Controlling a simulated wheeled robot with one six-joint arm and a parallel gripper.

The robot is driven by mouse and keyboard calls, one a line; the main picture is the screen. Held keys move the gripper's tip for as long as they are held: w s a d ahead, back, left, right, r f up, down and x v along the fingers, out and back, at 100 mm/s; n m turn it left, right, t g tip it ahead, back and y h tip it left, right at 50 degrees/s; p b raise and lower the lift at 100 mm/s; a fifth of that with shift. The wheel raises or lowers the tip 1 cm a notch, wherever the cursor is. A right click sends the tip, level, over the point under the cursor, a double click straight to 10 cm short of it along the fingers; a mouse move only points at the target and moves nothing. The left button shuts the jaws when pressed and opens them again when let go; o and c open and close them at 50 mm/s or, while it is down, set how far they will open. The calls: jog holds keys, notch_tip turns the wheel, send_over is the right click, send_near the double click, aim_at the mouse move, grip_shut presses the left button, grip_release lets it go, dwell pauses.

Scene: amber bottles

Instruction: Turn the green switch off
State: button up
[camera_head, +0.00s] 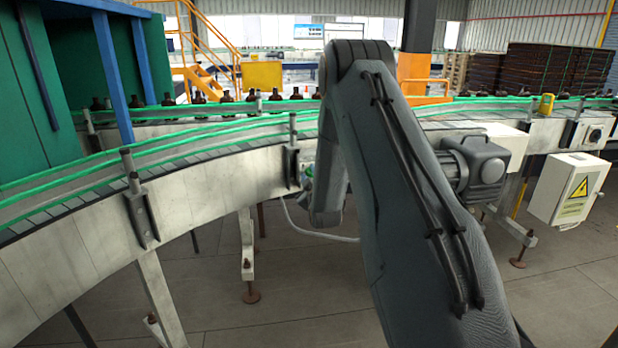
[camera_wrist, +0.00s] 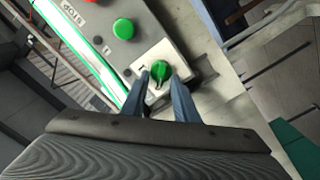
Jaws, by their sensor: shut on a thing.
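The green switch (camera_wrist: 160,70) is a rotary knob on a white square plate (camera_wrist: 148,62) in the wrist view, with a light pointer line on it. My gripper (camera_wrist: 160,79) has its two blue-grey fingers on either side of the knob and is shut on it. The plate is on a grey control box (camera_wrist: 103,45) on the conveyor side. In the head view my arm hides the gripper and most of the box.
A round green push button (camera_wrist: 123,28) and a red button marked STOP sit on the same box. The curved conveyor (camera_head: 215,185) with green rails carries amber bottles behind. A motor (camera_head: 478,165) and white electrical box (camera_head: 568,188) are right of my arm.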

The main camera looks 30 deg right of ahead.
dwell(0.5)
jog(key=o, duration=1)
jog(key=shift+o, duration=0.2)
jog(key=b+v, duration=0.1)
jog(key=v, duration=0.6)
jog(key=shift+s+a, duration=0.2)
jog(key=shift+s, duration=0.2)
jog(key=s+a+f+m+g+y, duration=0.35)
jog(key=s+a+g, duration=0.55)
jog(key=s+a, duration=0.35)
jog(key=s+a+r+m+g, duration=0.1)
jog(key=s+a+g, duration=0.3)
jog(key=s, duration=0.8)
jog(key=s+a+r+m+g+y, duration=0.1)
jog(key=s+a+g, duration=0.3)
jog(key=s, duration=0.9)
jog(key=shift+s+a, duration=0.3)
